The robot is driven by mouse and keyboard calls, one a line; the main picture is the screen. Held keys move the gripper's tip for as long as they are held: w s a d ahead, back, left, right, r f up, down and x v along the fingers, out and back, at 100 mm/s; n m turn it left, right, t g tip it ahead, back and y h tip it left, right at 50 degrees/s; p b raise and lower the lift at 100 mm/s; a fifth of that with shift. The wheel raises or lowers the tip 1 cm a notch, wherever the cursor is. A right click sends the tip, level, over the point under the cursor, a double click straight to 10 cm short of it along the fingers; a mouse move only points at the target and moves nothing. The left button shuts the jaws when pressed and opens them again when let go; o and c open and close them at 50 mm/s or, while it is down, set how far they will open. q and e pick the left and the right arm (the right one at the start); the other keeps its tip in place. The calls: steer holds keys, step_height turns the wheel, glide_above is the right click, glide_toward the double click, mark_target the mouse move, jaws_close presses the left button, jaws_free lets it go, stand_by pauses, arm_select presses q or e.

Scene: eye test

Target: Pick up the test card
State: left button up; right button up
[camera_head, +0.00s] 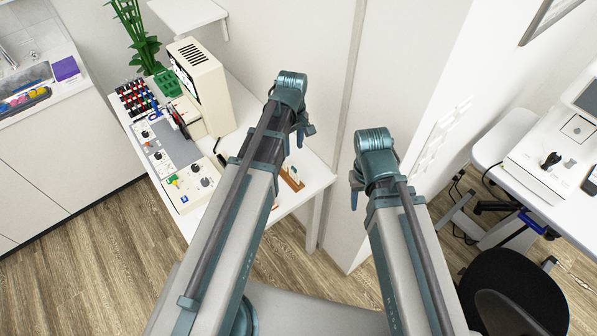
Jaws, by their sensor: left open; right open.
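I cannot make out the test card for certain. A small wooden holder (291,179) with little upright pieces stands on the white table (314,178), just right of my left arm. My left gripper (304,130) is open, above the table's right part, and mostly hidden by its own arm. My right gripper (355,188) is open, near the wall to the right of the table, and mostly hidden behind its wrist. Neither gripper touches anything that I can see. My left arm hides part of the table.
A beige box-shaped device (205,86), a control panel (185,177) and a rack of coloured pieces (134,98) stand on the table. A green plant (137,38) is behind. A counter (30,85) is at left; a desk (492,150) and black chair (515,290) are at right.

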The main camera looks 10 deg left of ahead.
mark_target(294, 168)
arm_select(q)
steer(key=shift+d+f+b, duration=0.1)
steer(key=shift+f+b, duration=6.85)
steer(key=shift+f, duration=0.05)
steer(key=shift+r, duration=0.1)
jaws_close()
